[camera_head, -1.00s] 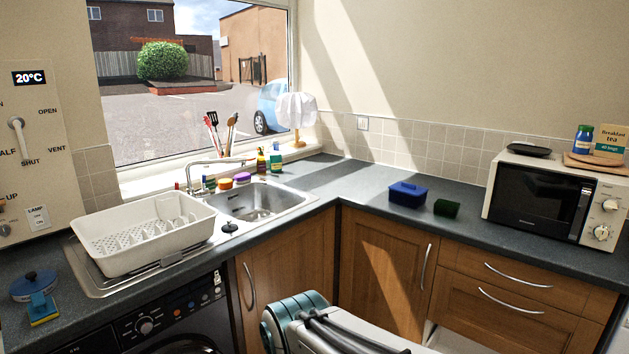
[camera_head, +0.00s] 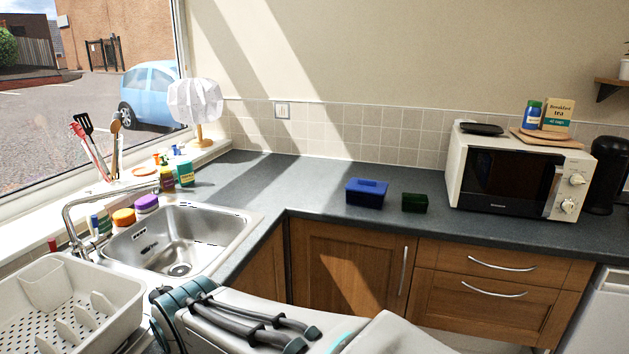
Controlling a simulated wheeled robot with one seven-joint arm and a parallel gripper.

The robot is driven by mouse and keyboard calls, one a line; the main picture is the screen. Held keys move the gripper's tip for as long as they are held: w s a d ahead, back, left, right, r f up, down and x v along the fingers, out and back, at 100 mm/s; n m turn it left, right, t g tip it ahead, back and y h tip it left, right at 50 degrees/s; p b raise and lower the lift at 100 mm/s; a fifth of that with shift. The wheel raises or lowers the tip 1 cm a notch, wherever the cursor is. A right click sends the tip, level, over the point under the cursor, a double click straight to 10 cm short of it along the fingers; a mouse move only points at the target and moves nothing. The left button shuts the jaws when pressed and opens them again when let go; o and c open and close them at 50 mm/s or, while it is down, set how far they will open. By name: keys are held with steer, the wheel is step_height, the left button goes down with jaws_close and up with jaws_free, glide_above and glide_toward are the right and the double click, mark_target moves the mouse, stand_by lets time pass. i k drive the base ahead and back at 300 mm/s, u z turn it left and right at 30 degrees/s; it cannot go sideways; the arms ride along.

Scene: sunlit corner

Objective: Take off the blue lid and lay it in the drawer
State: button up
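A blue box (camera_head: 364,200) stands on the grey worktop along the back wall, left of the microwave. Its blue lid (camera_head: 371,186) appears to be on top of it. Below the worktop on the right are an upper wooden drawer (camera_head: 455,260) and a lower one (camera_head: 450,292), both with curved metal handles and both shut. A pale strip shows beneath the lower front, mostly hidden by my arm; I cannot tell whether it is an open drawer.
A dark green box (camera_head: 414,203) stands just right of the blue box. The white microwave (camera_head: 503,178) is further right. The sink (camera_head: 178,240) and dish rack (camera_head: 60,305) are at left. Worktop (camera_head: 310,185) left of the blue box is clear.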

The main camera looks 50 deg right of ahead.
mark_target(360, 185)
steer(key=z, duration=0.7)
steer(key=i, duration=0.8)
steer(key=z, duration=0.95)
